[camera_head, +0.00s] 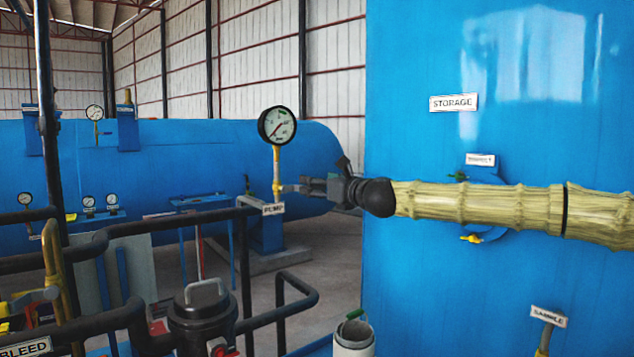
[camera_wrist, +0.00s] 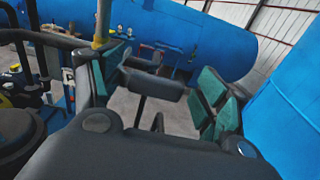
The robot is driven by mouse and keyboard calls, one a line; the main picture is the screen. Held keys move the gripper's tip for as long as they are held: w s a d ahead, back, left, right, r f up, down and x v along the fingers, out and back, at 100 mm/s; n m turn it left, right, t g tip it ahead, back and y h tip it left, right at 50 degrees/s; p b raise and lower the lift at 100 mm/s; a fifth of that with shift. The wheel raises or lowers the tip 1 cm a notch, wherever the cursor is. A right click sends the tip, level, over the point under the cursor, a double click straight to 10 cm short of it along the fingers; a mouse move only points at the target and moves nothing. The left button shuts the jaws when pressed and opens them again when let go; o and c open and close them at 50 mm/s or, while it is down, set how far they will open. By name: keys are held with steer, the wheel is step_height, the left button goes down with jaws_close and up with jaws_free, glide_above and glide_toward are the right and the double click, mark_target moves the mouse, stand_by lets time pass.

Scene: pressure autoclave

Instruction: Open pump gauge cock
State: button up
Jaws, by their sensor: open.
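The pump gauge (camera_head: 277,125) is a round white dial with a black rim, upright on a thin stem. The cock's handle is not clear, perhaps hidden by the fingers. In the wrist view my gripper (camera_wrist: 163,82) is open, its green-padded fingers apart with nothing gripped between them. A yellow pipe (camera_wrist: 103,22) stands beyond the left finger.
A large blue storage tank (camera_head: 420,280) fills the right, behind my arm. Black pipes (camera_head: 170,222) run across the left and below. A black lidded housing (camera_head: 203,315) and a white cylinder (camera_head: 353,338) stand in front. A blue horizontal vessel (camera_head: 170,160) lies behind.

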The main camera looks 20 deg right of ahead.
steer(key=shift+w+a, duration=0.25)
steer(key=shift+w, duration=0.3)
steer(key=c, duration=1.5)
